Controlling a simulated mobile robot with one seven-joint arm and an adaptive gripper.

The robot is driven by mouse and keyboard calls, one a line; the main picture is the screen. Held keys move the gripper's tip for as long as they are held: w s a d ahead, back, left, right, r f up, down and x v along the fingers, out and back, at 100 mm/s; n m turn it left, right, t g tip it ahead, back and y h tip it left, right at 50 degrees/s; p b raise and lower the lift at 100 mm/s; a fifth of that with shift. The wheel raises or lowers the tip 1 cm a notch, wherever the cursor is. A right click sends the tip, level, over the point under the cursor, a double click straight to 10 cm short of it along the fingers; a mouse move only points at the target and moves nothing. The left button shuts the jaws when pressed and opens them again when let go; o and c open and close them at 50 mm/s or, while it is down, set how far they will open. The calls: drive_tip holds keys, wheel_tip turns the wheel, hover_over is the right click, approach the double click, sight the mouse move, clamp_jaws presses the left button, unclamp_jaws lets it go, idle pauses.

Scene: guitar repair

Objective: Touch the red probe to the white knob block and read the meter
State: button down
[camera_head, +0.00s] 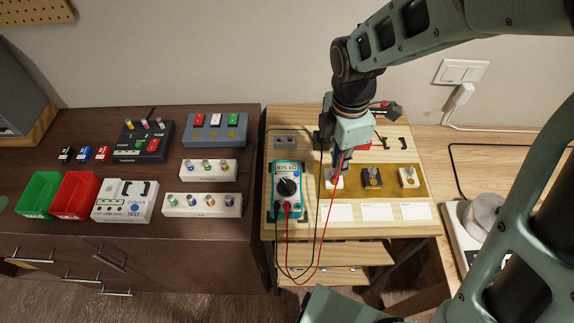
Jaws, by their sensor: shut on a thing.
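My gripper (338,161) points down at the left end of the brass-coloured strip. It is shut on the red probe, which is mostly hidden by the fingers; its red lead (328,222) runs down to the meter. The white knob block (336,184) is directly below the fingertips, partly covered; whether the probe tip touches it I cannot tell. The teal meter (274,192) lies to the left with its dial facing up. Its display (286,168) is lit and shows digits, perhaps 975 or 875 with a k unit, too small to be sure.
A black knob block (372,178) and a cream knob block (408,177) stand on the strip to the right. White cards (376,212) lie in front. A black lead (319,185) passes near my gripper. Pedals and red and green bins (73,196) fill the left bench.

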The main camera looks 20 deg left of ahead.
drive_tip(key=shift+r, duration=0.1)
wheel_tip(320, 180, up, 6)
drive_tip(key=p, duration=0.5)
